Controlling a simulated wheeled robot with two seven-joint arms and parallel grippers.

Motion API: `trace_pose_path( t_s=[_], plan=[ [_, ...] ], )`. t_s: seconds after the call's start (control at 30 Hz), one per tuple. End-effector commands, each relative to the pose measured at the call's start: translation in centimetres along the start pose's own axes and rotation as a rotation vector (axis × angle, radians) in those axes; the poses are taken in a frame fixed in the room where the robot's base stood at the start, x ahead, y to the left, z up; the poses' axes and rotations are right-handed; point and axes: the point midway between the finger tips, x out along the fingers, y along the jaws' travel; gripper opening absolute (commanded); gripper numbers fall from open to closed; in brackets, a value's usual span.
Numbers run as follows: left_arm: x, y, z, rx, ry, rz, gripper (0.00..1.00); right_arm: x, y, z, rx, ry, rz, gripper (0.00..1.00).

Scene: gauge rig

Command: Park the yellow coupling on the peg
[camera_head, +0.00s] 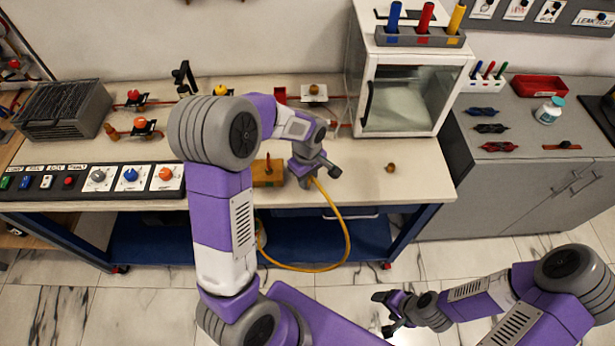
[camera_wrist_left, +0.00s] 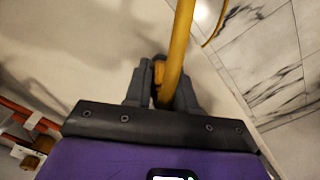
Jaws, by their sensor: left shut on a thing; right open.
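My left gripper (camera_head: 320,170) is above the front part of the bench. In the left wrist view, its fingers (camera_wrist_left: 166,92) are shut on the yellow coupling (camera_wrist_left: 159,76), which is mostly hidden between them. A yellow hose (camera_head: 346,222) runs from the gripper over the bench's front edge and loops down; it also crosses the left wrist view (camera_wrist_left: 181,40). A wooden block (camera_head: 266,180) with a short upright peg (camera_head: 268,160) stands just left of the gripper. The coupling is apart from the peg. My right gripper (camera_head: 386,312) is open and empty, low over the floor.
A white glass-fronted cabinet (camera_head: 400,98) stands behind and right of the gripper. A small brown knob (camera_head: 390,167) lies on clear bench to the right. A switch panel (camera_head: 80,182) lines the front left. Valves with red handles (camera_head: 134,96) sit at the back left.

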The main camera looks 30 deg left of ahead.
Motion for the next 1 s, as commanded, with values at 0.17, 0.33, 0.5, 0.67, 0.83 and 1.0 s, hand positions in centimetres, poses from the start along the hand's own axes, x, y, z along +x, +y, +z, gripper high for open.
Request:
trace_pose_path(
  t_s=[0.17, 0.33, 0.5, 0.67, 0.83, 1.0],
  plan=[
    [0.7, 0.0, 0.0, 0.000, 0.000, 0.000, 0.00, 0.5, 0.2, 0.0, 0.000, 0.000, 0.000, 0.71],
    [1.0, 0.0, 0.0, 0.000, 0.000, 0.000, 0.00, 0.7, 0.3, 0.0, 0.000, 0.000, 0.000, 0.71],
    [1.0, 0.0, 0.0, 0.000, 0.000, 0.000, 0.00, 0.7, 0.3, 0.0, 0.000, 0.000, 0.000, 0.71],
    [1.0, 0.0, 0.0, 0.001, 0.000, 0.000, 0.00, 0.7, 0.3, 0.0, 0.000, 0.000, 0.000, 0.71],
    [1.1, 0.0, 0.0, 0.001, 0.000, 0.000, 0.00, 0.8, 0.3, 0.0, 0.000, 0.000, 0.000, 0.71],
    [1.3, 0.0, 0.0, 0.001, 0.000, 0.000, 0.00, 0.9, 0.3, 0.0, 0.000, 0.000, 0.000, 0.71]
  ],
)
